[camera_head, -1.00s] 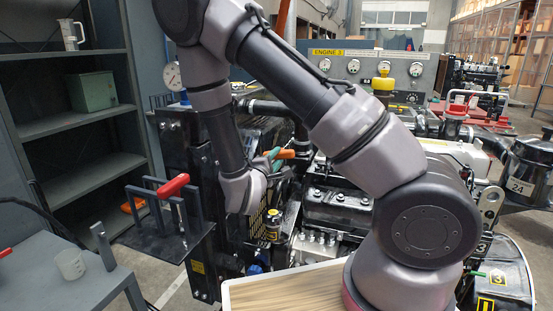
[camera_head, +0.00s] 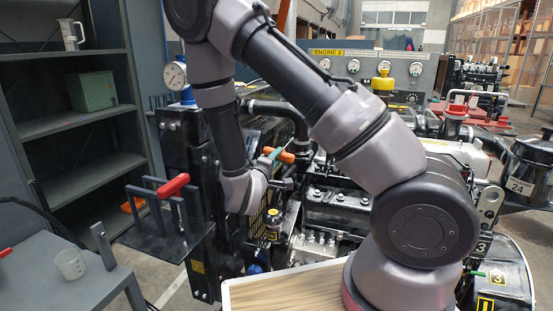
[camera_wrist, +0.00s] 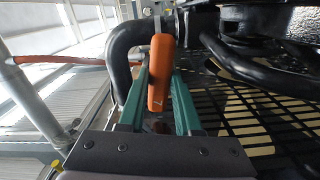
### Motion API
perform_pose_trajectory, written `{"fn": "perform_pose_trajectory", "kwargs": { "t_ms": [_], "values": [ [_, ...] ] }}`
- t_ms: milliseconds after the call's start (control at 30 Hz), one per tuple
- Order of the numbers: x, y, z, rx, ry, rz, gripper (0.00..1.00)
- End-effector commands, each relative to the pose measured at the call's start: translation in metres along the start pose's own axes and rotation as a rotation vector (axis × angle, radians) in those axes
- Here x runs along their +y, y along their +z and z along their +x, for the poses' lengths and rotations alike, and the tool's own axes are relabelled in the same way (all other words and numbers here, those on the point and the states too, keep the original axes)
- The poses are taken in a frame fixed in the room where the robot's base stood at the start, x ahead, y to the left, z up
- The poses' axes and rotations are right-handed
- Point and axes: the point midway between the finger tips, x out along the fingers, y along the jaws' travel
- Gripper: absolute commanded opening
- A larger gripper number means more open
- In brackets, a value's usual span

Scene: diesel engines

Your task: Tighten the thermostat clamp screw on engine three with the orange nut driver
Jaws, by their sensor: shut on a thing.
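The orange nut driver (camera_wrist: 161,72) is held between the two green fingers of my gripper (camera_wrist: 159,82) in the wrist view, with a thin grey shaft past its far end. In the head view the orange handle (camera_head: 284,157) shows at my gripper (camera_head: 271,154), beside the black pipework of engine three (camera_head: 342,205). A thick black hose (camera_wrist: 124,55) bends just left of the driver in the wrist view. I cannot make out the thermostat clamp screw or whether the driver tip touches anything.
A black bracket rack with a red-handled tool (camera_head: 174,186) stands left of the engine. A pressure gauge (camera_head: 173,75) rises behind the arm. A grey table with a clear cup (camera_head: 70,264) is at lower left. A dark mesh guard (camera_wrist: 235,115) lies right of the fingers.

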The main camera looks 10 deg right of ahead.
Motion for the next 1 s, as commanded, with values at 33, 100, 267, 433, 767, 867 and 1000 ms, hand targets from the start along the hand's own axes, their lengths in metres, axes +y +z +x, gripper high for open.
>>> {"fn": "perform_pose_trajectory", "kwargs": {
  "t_ms": [33,100,267,433,767,867,1000],
  "values": [
    [-0.001,0.0,-0.001,0.001,-0.003,-0.001,0.0],
    [-0.001,0.0,-0.001,0.001,-0.003,-0.001,0.0],
    [-0.001,0.0,-0.001,0.001,-0.003,-0.002,0.0],
    [-0.001,0.0,-0.004,0.002,-0.004,-0.003,0.0],
    [0.0,0.0,-0.012,0.0,-0.001,-0.002,0.0],
    [0.0,0.0,-0.012,0.0,-0.001,-0.002,0.0],
    [0.0,0.0,-0.012,0.0,-0.001,-0.013,0.0]
  ]
}}
